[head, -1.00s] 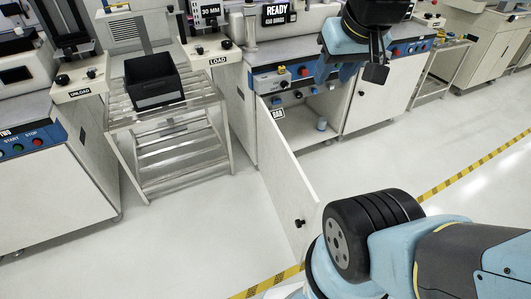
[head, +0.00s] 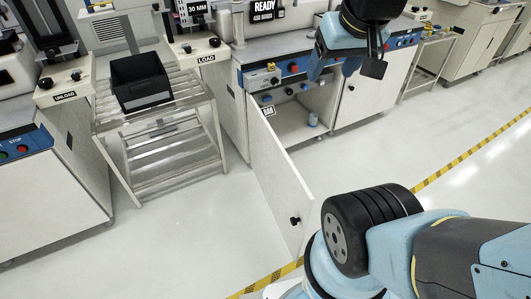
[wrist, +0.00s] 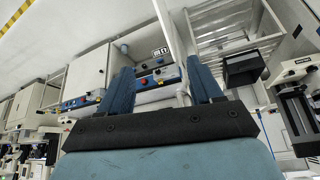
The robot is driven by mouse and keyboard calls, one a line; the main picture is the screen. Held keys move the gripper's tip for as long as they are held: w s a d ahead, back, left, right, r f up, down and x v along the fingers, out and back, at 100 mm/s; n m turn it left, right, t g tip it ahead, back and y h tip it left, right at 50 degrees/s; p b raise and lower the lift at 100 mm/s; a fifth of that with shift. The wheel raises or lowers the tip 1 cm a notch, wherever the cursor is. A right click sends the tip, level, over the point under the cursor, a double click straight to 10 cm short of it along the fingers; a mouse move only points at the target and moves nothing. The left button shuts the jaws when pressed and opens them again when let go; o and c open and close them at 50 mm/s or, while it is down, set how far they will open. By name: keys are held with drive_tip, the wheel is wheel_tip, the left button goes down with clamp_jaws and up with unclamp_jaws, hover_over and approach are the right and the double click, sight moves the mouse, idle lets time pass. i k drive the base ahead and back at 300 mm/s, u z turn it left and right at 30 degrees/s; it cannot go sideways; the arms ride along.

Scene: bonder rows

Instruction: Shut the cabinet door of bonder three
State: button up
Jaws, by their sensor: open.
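The cabinet door (head: 273,158) is a white panel that stands wide open. It swings out toward me from the left side of the open cabinet (head: 293,125) under the machine marked READY. A black knob (head: 295,221) sits near its free edge. No bonder number is readable on this machine. My gripper (head: 333,70) is above and to the right of the open cabinet, apart from the door. In the wrist view its two blue fingers (wrist: 162,85) are spread with nothing between them. The door shows there nearly edge-on (wrist: 167,25), beyond the fingers.
A slatted cart (head: 190,100) carrying a black bin (head: 142,82) stands left of the door. A blue-capped bottle (head: 313,119) is inside the cabinet. A closed white cabinet front (head: 365,92) is on the right. The floor (head: 200,225) left of the door is clear.

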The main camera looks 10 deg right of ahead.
sight(290, 201)
drive_tip(key=z, duration=0.05)
drive_tip(key=k, duration=0.45)
drive_tip(key=u, duration=1.6)
drive_tip(key=k, duration=1.05)
drive_tip(key=z, duration=1.05)
drive_tip(key=i, duration=1)
